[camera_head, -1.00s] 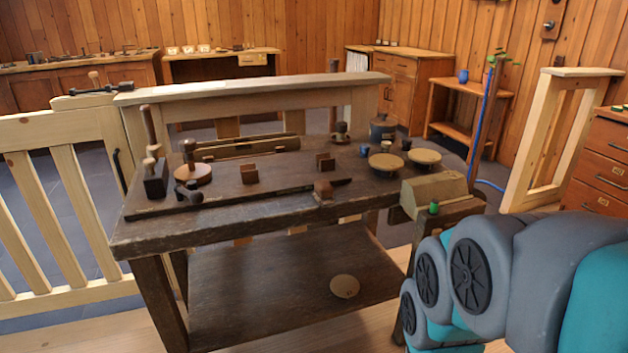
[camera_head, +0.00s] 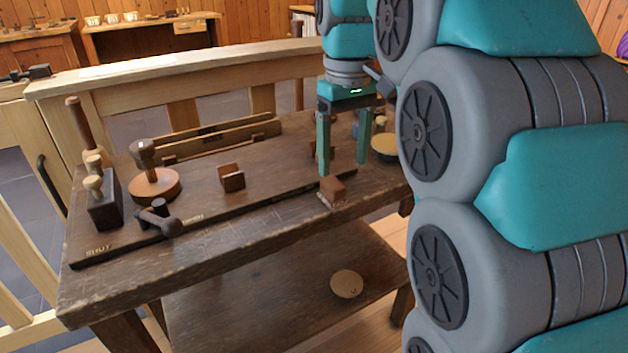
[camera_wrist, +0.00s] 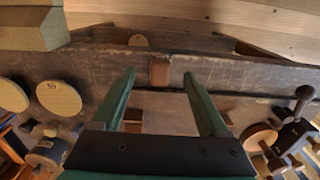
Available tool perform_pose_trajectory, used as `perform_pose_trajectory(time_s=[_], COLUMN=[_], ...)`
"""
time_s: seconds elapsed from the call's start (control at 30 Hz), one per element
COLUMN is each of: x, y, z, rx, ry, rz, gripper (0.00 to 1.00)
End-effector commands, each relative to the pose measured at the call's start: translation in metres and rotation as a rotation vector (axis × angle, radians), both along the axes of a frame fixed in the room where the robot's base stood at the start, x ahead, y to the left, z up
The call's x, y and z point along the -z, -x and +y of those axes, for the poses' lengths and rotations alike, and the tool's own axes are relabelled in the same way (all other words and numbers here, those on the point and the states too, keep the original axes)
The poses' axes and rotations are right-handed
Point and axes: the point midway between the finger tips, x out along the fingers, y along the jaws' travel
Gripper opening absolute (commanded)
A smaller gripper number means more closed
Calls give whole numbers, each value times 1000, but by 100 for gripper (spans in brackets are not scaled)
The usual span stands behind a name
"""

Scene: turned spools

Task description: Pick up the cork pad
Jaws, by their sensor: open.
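Several flat round tan discs look like cork, and I cannot tell for sure which is the cork pad. One disc (camera_head: 346,284) lies on the bench's lower shelf; it also shows in the wrist view (camera_wrist: 138,40). Another disc (camera_head: 385,145) is on the bench top, partly hidden by my arm. In the wrist view two discs, one plain (camera_wrist: 12,95) and one with a dark mark (camera_wrist: 58,98), lie left of my fingers. My gripper (camera_head: 344,166) is open and empty, pointing down over the bench top near its front edge.
A small brown block (camera_head: 332,190) sits at the bench's front edge, appearing between my fingertips in the wrist view (camera_wrist: 160,72). The lower shelf is mostly bare.

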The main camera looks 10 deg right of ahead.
Motion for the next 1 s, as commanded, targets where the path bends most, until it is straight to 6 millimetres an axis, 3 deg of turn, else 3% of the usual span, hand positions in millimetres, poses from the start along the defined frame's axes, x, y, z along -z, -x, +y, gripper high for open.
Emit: perform_pose_trajectory(time_s=[0.17, 0.4, 0.63, 1.0], x=[-4, 19, 26, 67], y=[-9, -9, -9, -14], z=[0, 0, 2, 6], rx=[-14, -15, -15, -15], ry=[0, 1, 1, 1], rz=[-9, -7, -3, -4], gripper=[78, 78, 78, 78])
